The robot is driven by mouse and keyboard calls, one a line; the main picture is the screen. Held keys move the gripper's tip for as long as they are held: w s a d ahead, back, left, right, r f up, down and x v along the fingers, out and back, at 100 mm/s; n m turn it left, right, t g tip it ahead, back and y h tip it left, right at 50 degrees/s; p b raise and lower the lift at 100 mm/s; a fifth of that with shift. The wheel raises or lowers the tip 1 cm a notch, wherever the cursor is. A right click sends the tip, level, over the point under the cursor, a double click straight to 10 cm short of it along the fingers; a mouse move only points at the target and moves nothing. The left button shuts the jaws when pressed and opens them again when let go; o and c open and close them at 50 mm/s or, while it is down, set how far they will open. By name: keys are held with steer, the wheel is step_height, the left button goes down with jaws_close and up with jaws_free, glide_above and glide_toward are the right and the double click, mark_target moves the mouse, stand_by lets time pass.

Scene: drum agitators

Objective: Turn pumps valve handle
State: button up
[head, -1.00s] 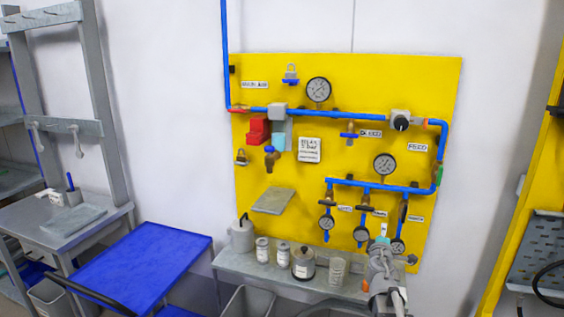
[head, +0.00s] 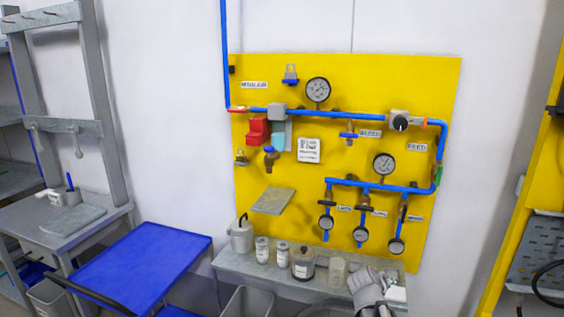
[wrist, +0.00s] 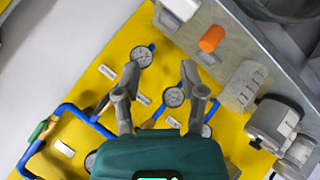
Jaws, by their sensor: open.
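The yellow panel (head: 290,85) carries blue pipes, gauges and small labels. On its lower right, a blue manifold (head: 375,186) feeds three drops with dark valve handles, the left handle (head: 327,205), the middle handle (head: 362,207) and the right handle (head: 403,212). Labels beside them are too blurred to tell which reads pumps. My gripper (head: 366,282) is low at the panel's bottom edge, over the shelf. In the wrist view my gripper (wrist: 160,75) is open and empty, its fingers spread in front of the lower gauges (wrist: 173,97). The fingers partly cover the handles.
A grey shelf (head: 228,263) below the panel holds a kettle-like can (head: 240,236), jars (head: 262,250) and a dark-lidded pot (head: 303,262). A blue cart (head: 145,265) stands at left. A sloped grey plate (head: 272,200) juts from the panel. Open wall lies right of the panel.

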steer(key=s+a+f+m+g+y, duration=0.1)
steer(key=s+a+f+g+y, duration=0.2)
steer(key=s+a, duration=0.3)
steer(key=s+a+f+g+y, duration=0.4)
steer(key=s+a, duration=0.3)
steer(key=a, duration=0.1)
steer(key=shift+s+m, duration=0.25)
steer(key=shift+m, duration=0.15)
steer(key=shift+w+d, duration=0.1)
stand_by(0.3)
steer(key=w+d+r+n+t+h, duration=0.35)
steer(key=w+d, duration=0.25)
steer(key=d, duration=0.2)
steer(key=w+d+r+n+t+h, duration=0.35)
steer(key=w+d+n, duration=0.2)
steer(key=d, duration=0.35)
steer(key=w+d+r+n+t+y, duration=0.1)
steer(key=w+r+n+t, duration=0.4)
steer(key=n, duration=0.6)
steer(key=w+d+r+n+t+p, duration=0.1)
steer(key=w+d+r+n+t, duration=0.3)
steer(key=r+n, duration=0.3)
steer(key=shift+w+r+n+t+y, duration=0.35)
steer(key=shift+w+n, duration=0.45)
steer(key=shift+n, duration=2)
